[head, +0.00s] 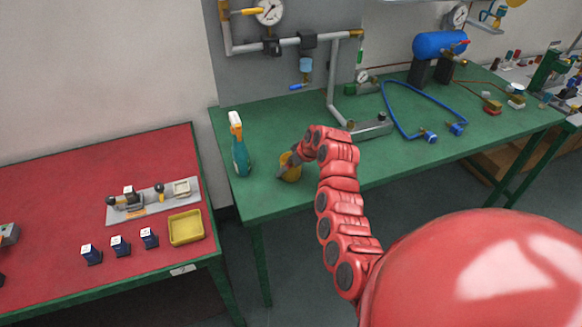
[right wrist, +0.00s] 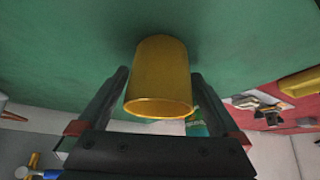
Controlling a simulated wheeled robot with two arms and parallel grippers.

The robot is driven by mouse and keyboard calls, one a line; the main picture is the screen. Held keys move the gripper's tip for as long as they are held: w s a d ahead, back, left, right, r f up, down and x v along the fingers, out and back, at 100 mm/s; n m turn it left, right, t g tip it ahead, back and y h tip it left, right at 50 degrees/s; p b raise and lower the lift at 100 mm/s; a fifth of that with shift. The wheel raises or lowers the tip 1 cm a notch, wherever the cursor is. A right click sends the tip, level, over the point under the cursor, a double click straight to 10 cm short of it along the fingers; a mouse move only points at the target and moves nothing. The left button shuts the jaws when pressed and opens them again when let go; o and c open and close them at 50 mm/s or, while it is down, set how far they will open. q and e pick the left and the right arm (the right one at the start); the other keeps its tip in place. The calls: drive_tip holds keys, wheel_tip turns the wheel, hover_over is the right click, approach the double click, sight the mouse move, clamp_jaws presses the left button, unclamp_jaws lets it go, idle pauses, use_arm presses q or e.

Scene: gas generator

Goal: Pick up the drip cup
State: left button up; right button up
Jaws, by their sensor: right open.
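The drip cup is a yellow cup (head: 292,172) on the green table, near its front left part. In the right wrist view the yellow cup (right wrist: 160,78) stands between the two dark fingers of my right gripper (right wrist: 161,92). The fingers are apart, with a small gap visible on each side of the cup. In the head view my right gripper (head: 290,164) is at the cup and hides part of it. My left gripper is not in view.
A teal spray bottle (head: 240,150) stands just left of the cup on the green table (head: 270,122). Pipes with a gauge (head: 270,12) rise behind. A blue hose (head: 392,112) lies to the right. A red table (head: 60,185) with a yellow tray (head: 186,228) is at left.

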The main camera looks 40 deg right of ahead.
drive_tip(key=c, duration=1.2)
drive_tip(key=shift+o, duration=0.2)
